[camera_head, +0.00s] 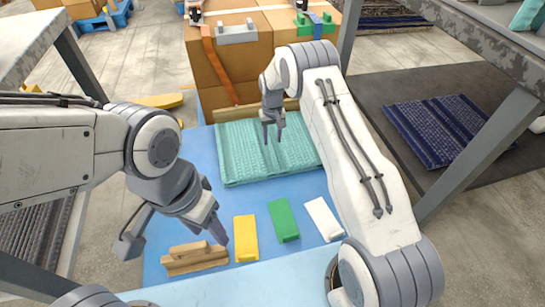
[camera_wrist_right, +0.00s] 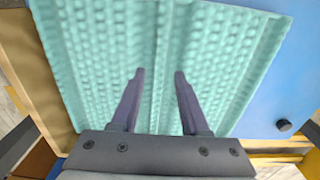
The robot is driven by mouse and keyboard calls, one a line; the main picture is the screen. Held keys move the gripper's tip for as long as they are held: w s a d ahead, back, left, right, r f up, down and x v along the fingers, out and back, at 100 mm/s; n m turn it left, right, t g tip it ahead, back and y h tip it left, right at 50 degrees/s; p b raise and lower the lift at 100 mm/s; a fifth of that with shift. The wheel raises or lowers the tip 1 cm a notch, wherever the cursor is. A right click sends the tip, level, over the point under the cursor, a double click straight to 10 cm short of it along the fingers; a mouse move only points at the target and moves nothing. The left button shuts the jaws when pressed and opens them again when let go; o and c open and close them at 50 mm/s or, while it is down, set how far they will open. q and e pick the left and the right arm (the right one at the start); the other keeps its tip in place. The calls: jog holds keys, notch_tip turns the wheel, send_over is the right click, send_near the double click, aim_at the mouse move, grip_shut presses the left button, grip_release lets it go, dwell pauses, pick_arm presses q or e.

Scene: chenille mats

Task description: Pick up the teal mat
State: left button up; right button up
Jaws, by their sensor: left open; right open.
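The teal mat (camera_head: 240,157) lies flat on the blue table surface (camera_head: 185,195), toward its far side. It has a bumpy, ribbed texture. In the right wrist view the teal mat (camera_wrist_right: 215,45) fills most of the picture. My right gripper (camera_head: 273,139) is open above the far middle part of the mat. Its two fingers show apart over the mat in the right wrist view (camera_wrist_right: 160,75), with nothing between them. I cannot tell whether the fingertips touch the mat. My left gripper (camera_head: 171,238) is open and empty near the wooden block at the near left.
Near the front lie a wooden block (camera_head: 195,259), a yellow block (camera_head: 245,238), a green block (camera_head: 283,220) and a white block (camera_head: 323,218). Cardboard boxes (camera_head: 235,60) stand behind the table. A dark blue mat (camera_head: 440,128) lies on a separate dark surface at right.

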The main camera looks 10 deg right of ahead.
aim_at(272, 150)
notch_tip(272, 150, down, 4)
jog(key=shift+f+b, duration=0.2)
jog(key=shift+b, duration=0.9)
jog(key=shift+f, duration=0.6)
grip_shut()
notch_tip(272, 150, up, 14)
jog(key=p, duration=1)
jog(key=shift+p, duration=0.35)
